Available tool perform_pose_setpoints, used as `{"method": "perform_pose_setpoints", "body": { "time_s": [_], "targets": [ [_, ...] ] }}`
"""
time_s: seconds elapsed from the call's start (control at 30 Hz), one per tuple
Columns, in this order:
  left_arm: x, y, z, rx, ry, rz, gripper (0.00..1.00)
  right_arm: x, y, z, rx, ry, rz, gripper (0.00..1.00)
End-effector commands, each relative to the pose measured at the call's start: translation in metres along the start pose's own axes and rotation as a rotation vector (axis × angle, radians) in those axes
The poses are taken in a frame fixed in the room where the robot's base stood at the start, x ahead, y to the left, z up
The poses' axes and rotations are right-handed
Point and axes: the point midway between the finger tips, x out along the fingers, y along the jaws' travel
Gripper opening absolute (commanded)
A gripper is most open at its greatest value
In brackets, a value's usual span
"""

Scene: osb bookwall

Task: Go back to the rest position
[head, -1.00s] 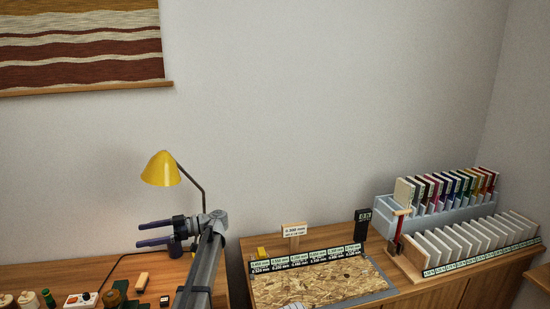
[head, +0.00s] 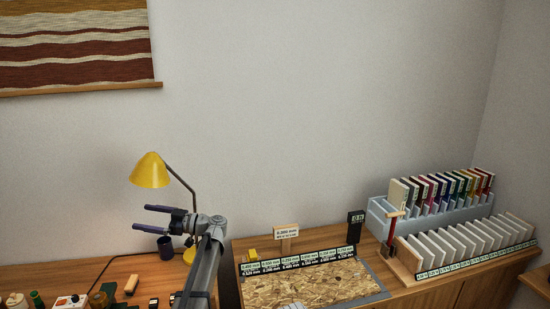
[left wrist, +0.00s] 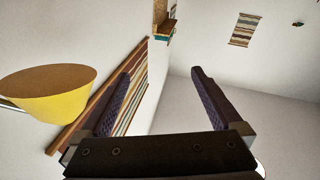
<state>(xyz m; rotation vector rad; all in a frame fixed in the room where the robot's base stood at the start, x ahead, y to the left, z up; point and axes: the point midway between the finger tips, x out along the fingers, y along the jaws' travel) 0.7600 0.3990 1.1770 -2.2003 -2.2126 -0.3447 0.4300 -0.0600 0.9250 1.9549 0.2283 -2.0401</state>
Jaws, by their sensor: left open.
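My left gripper (head: 155,218) is raised above the back of the left desk, its fingers pointing left in the head view. Its two dark fingers are spread apart with nothing between them. The yellow lamp shade (head: 149,170) is just above the fingers in the head view, and the shade (left wrist: 48,88) shows close on the left in the wrist view. I see a gap between finger and shade there. My right gripper is not in view.
An OSB board (head: 300,287) with a row of labels lies on the right cabinet. A grey-blue rack (head: 376,212) of coloured books and a wooden rack (head: 404,262) of white slabs stand at right. A dark cup (head: 165,247) and small items are on the left desk.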

Motion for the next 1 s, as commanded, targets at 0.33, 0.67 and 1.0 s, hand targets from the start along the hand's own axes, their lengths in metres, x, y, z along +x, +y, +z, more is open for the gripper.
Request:
{"method": "perform_pose_setpoints", "body": {
  "time_s": [0.33, 0.67, 1.0],
  "targets": [
    [-0.041, 0.063, -0.038, -0.177, 0.085, 0.597, 0.99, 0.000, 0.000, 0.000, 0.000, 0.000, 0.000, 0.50],
    [-0.179, 0.085, -0.021, -0.114, -0.096, 1.361, 0.99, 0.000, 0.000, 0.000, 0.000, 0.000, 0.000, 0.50],
    [-0.290, -0.029, 0.085, 0.353, -0.628, 1.776, 0.99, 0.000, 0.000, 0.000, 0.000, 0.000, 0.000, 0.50]
  ]
}}
